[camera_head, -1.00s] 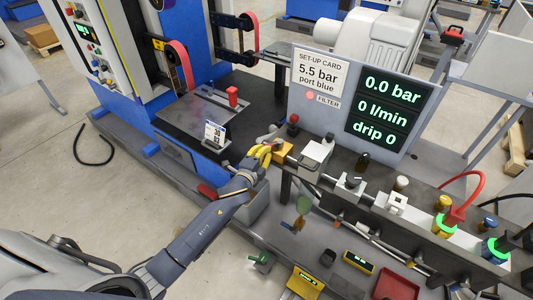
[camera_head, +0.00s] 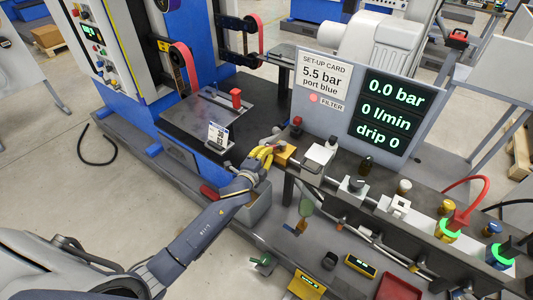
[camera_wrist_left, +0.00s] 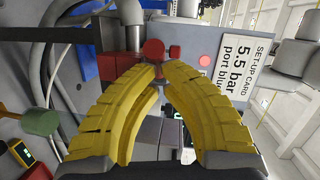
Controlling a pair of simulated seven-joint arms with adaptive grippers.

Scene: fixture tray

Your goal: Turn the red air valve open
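The red air valve (camera_wrist_left: 153,50) shows in the left wrist view as a red rounded handle, just beyond the yellow fingertips of my left gripper (camera_wrist_left: 160,68). The fingers bow outward and their tips stand close together, with a little red showing between them. I cannot tell whether the tips touch or grip it. In the head view my left gripper (camera_head: 264,156) is at the left end of the pipe line, beside a gold block (camera_head: 284,153); its fingertips are partly hidden there. My right gripper is not in view.
A panel (camera_head: 345,65) with a set-up card and displays reading 0.0 bar, 0 l/min and drip 0 stands behind the line. Knobs and fittings (camera_head: 355,184) continue right along the rail. A red tray (camera_head: 398,289) lies in front. The blue machine (camera_head: 150,75) stands left.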

